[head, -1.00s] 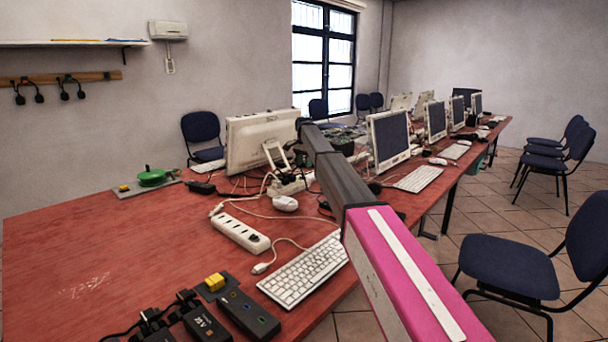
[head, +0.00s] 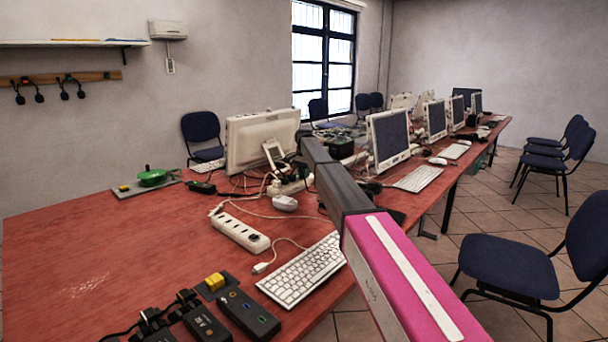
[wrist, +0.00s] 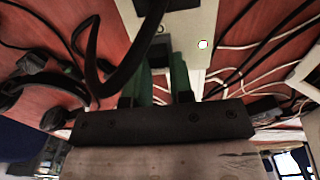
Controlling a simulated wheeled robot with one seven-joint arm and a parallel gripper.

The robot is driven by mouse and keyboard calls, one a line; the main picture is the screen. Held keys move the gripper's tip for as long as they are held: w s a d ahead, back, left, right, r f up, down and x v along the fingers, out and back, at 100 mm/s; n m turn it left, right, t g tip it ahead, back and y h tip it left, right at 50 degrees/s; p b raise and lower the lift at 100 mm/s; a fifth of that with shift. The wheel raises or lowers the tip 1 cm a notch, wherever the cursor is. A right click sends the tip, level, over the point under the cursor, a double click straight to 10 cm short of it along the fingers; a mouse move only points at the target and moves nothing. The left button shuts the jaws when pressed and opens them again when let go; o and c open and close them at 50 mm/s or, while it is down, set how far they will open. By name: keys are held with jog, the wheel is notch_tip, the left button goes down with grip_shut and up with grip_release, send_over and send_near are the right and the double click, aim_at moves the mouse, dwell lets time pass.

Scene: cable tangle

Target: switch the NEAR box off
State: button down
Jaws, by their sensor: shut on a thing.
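My gripper (wrist: 160,88) shows in the wrist view with two green fingers close together, shut on what looks like a dark plug (wrist: 158,54). The plug is over a white socket strip (wrist: 185,55), and I cannot tell whether it is seated. A small light spot shows on the strip. In the head view my gripper is hidden behind my arm. A dark box with coloured marks (head: 249,313) lies at the table's near edge, with a yellow switch-like block (head: 215,282) at its far end. I cannot tell which box is the near one.
A white power strip (head: 239,233), a keyboard (head: 303,270) and black adapters (head: 205,321) lie on the red table (head: 90,250). Loose cables tangle around the gripper. A monitor (head: 258,142) stands beyond. The table's left part is mostly clear.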

jog(key=shift+s+a+r+t+h, duration=0.1)
jog(key=shift+s+a+t+h, duration=0.2)
jog(key=shift+t+h, duration=0.4)
jog(key=shift+d+t+h, duration=0.1)
jog(key=shift+t+h, duration=0.3)
jog(key=shift+t, duration=0.3)
jog(key=c, duration=1)
grip_release()
jog(key=shift+r, duration=0.1)
jog(key=v, duration=1)
jog(key=shift+r, duration=0.4)
